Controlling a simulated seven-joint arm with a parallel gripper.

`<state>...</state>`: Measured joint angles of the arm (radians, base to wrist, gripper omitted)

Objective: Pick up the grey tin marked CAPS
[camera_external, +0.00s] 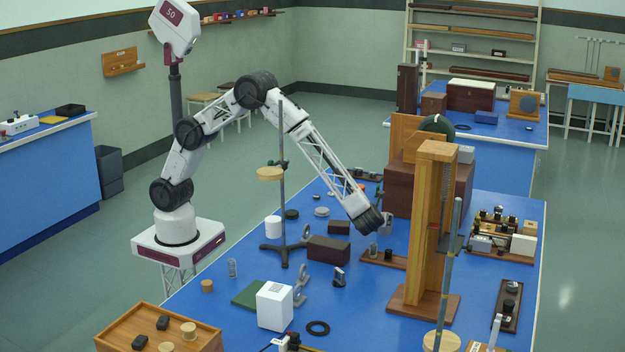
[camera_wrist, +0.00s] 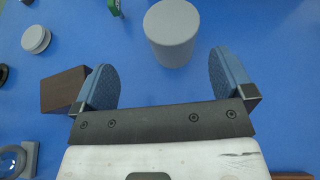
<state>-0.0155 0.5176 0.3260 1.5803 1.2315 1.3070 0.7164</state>
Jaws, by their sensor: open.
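A plain grey cylinder (camera_wrist: 171,32), which looks like the grey tin, stands on the blue bench top in the wrist view. No CAPS marking can be read on it. My gripper (camera_wrist: 163,72) is open, with its two blue-padded fingers apart and nothing between them. The cylinder is just beyond the fingertips, roughly centred between them. In the external view my gripper (camera_external: 376,227) is low over the middle of the bench, and I cannot clearly pick out the tin there.
A dark brown block (camera_wrist: 63,89) lies close to the left finger, with a pale disc (camera_wrist: 36,39) farther left. A tall wooden stand (camera_external: 433,235) rises right of my gripper. A retort stand (camera_external: 283,190) is at left. Blue surface right of the cylinder is clear in the wrist view.

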